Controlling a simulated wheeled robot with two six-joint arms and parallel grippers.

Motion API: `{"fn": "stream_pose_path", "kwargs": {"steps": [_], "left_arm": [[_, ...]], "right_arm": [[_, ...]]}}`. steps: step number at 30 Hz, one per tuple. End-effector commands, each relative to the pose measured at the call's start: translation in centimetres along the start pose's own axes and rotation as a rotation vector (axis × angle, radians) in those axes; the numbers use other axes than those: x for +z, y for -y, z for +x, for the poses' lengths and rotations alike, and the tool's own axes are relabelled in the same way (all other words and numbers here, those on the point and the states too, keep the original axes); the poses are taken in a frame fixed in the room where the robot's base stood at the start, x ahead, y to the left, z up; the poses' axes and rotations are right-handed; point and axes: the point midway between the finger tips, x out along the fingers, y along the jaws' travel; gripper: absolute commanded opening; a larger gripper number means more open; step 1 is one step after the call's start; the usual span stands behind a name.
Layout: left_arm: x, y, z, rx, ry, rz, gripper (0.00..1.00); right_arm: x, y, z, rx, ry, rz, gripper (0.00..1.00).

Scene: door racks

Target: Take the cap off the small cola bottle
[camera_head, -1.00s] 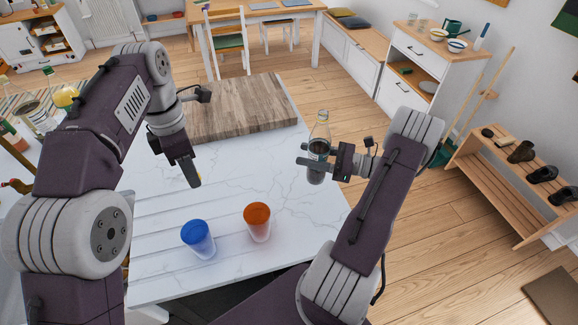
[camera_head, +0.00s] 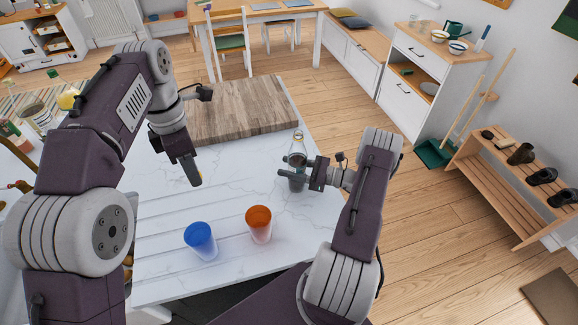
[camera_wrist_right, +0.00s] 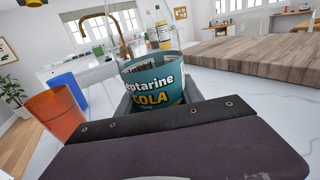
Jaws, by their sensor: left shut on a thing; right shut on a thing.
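The small cola bottle (camera_head: 297,160) is clear glass with dark cola and stands upright in my right gripper (camera_head: 296,176), which is shut around its body. Its mouth looks bare, with no cap visible on it. In the right wrist view its teal cola label (camera_wrist_right: 153,84) fills the middle. My left gripper (camera_head: 193,180) points down over the worktop, left of the bottle and well apart from it. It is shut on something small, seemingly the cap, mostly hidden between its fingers. I cannot tell whether the bottle's base touches the worktop.
A blue cup (camera_head: 200,240) and an orange cup (camera_head: 259,224) stand on the white marble worktop (camera_head: 240,180) in front. A wooden board (camera_head: 240,108) lies at its back. The worktop between the grippers is clear. A shoe rack (camera_head: 515,190) stands on the floor at right.

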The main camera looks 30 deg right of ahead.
Motion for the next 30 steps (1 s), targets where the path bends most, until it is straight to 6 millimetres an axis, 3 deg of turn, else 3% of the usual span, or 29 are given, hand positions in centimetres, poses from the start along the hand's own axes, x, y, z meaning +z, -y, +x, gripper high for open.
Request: {"fn": "stream_pose_path", "kwargs": {"steps": [6,7,9,20,30], "left_arm": [[0.0,0.0,0.5,0.000,0.000,0.000,0.00],[0.0,0.0,0.4,0.000,0.000,0.000,0.00],[0.0,0.0,0.3,0.000,0.000,0.000,0.00],[0.0,0.0,-0.1,0.000,0.000,0.000,0.00],[-0.1,-0.2,3.5,0.000,0.000,0.000,0.00]], "right_arm": [[-0.4,0.0,0.0,0.000,0.001,0.000,0.00],[-0.3,0.0,0.0,0.000,0.000,0.000,0.49],[-0.3,0.0,0.0,0.000,0.000,0.000,0.65],[0.2,0.0,-0.2,-0.001,0.000,0.000,0.65],[-0.5,0.1,-8.4,-0.005,-0.001,-0.002,0.65]]}}
